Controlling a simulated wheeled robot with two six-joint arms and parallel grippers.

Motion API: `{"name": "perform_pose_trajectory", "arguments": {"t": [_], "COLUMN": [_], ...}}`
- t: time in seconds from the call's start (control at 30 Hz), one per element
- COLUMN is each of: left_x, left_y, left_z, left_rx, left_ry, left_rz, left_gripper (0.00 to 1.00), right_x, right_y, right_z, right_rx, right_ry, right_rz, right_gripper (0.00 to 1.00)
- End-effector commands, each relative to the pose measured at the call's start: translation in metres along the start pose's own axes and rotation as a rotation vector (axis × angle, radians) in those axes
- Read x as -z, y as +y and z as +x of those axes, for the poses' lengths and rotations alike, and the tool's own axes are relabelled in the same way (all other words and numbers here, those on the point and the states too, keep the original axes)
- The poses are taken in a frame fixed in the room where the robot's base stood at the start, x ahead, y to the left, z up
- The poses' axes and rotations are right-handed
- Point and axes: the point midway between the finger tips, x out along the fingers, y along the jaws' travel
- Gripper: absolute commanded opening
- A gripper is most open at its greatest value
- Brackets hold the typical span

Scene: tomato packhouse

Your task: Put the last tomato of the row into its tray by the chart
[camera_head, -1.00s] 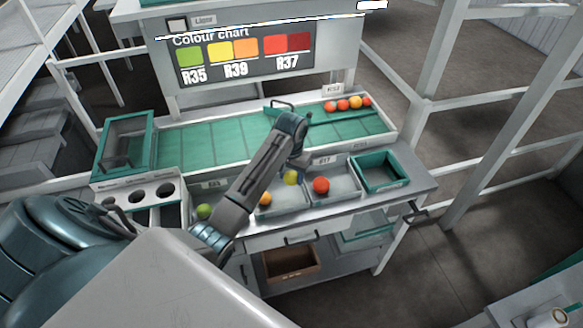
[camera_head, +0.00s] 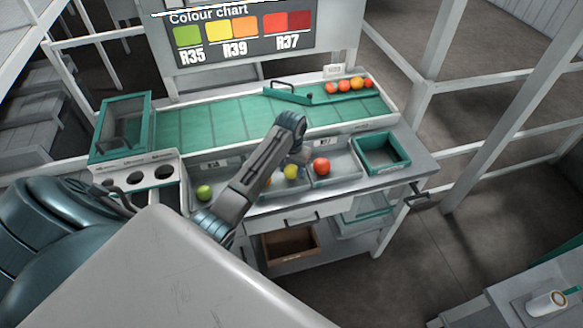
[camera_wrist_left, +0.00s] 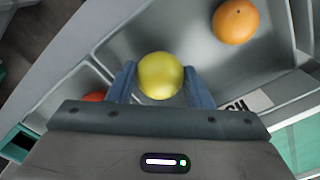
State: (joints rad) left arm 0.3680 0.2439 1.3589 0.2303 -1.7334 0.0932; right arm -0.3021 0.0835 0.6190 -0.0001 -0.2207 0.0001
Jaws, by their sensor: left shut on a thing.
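My left gripper (camera_head: 293,163) is shut on a yellow tomato (camera_head: 291,172), low over or in the middle tray (camera_head: 296,188). In the left wrist view the yellow tomato (camera_wrist_left: 159,75) sits between the two fingers; whether it touches the tray floor I cannot tell. An orange tomato (camera_wrist_left: 234,21) lies apart in the same tray and is mostly hidden behind my arm in the head view. The left tray holds a green tomato (camera_head: 204,192), the right tray a red tomato (camera_head: 321,166). My right gripper is out of view.
Several red and orange tomatoes (camera_head: 357,83) line the green belt's (camera_head: 225,128) far right end, near a green handled bar (camera_head: 290,95). A green-rimmed bin (camera_head: 404,166) stands right of the trays. A clear-sided green box (camera_head: 122,125) stands at the left.

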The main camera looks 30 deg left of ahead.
Motion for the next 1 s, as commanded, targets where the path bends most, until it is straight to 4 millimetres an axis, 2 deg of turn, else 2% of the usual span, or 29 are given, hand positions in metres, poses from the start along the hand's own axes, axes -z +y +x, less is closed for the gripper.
{"name": "perform_pose_trajectory", "arguments": {"t": [0.53, 1.0], "left_x": [0.0001, 0.0001], "left_y": [0.0001, 0.0001], "left_z": [0.0023, 0.0095], "left_rx": [0.000, 0.000], "left_ry": [0.000, 0.000], "left_rz": [0.000, 0.000], "left_gripper": [0.35, 0.35], "right_x": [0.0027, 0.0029], "right_y": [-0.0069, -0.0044], "right_z": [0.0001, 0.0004], "right_rx": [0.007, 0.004], "right_ry": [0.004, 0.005], "right_rz": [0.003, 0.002], "right_gripper": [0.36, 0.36]}}
